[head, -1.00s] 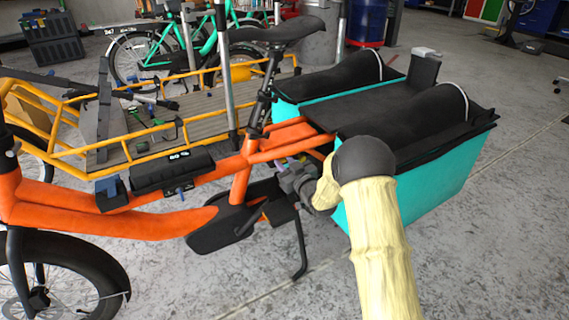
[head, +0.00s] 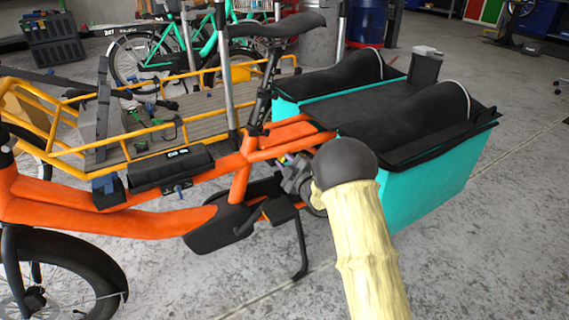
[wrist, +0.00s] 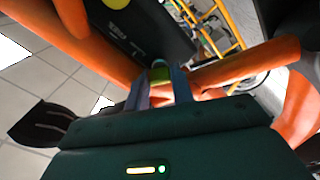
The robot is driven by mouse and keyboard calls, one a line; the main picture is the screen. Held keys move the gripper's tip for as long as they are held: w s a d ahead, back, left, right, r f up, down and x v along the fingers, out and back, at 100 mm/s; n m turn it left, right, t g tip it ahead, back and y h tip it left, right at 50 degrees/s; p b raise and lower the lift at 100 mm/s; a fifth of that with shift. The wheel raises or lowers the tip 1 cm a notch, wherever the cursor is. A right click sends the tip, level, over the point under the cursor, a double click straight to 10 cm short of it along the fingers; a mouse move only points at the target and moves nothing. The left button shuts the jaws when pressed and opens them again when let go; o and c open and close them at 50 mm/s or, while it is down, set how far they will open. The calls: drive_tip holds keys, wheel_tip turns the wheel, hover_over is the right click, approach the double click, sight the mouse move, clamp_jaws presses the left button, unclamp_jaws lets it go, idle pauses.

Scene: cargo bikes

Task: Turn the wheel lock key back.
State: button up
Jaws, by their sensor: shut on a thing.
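My gripper (wrist: 161,88) shows at the centre of the wrist view, its two blue-grey fingers shut on a small olive-green piece, which I take to be the wheel lock key (wrist: 160,72). In the head view my gripper (head: 286,160) is at the orange cargo bike (head: 240,180), under the rear rack and just behind the seat tube. The key and the lock body cannot be made out there, as the frame and my wrist cover that spot.
Turquoise bags (head: 425,190) with black tops hang at the rear rack, right beside my arm. A black saddle (head: 278,27) is above. A yellow-railed cargo bike (head: 185,122) stands behind. Grey floor (head: 480,260) is open at the right.

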drive_tip(key=n+b, duration=0.2)
drive_tip(key=n, duration=0.4)
drive_tip(key=shift+f, duration=0.15)
drive_tip(key=shift+n, duration=0.3)
drive_tip(key=o, duration=1)
drive_tip(key=shift+s+d, duration=0.1)
drive_tip(key=p+v, duration=0.6)
drive_tip(key=v, duration=1.1)
drive_tip(key=shift+s+d, duration=0.1)
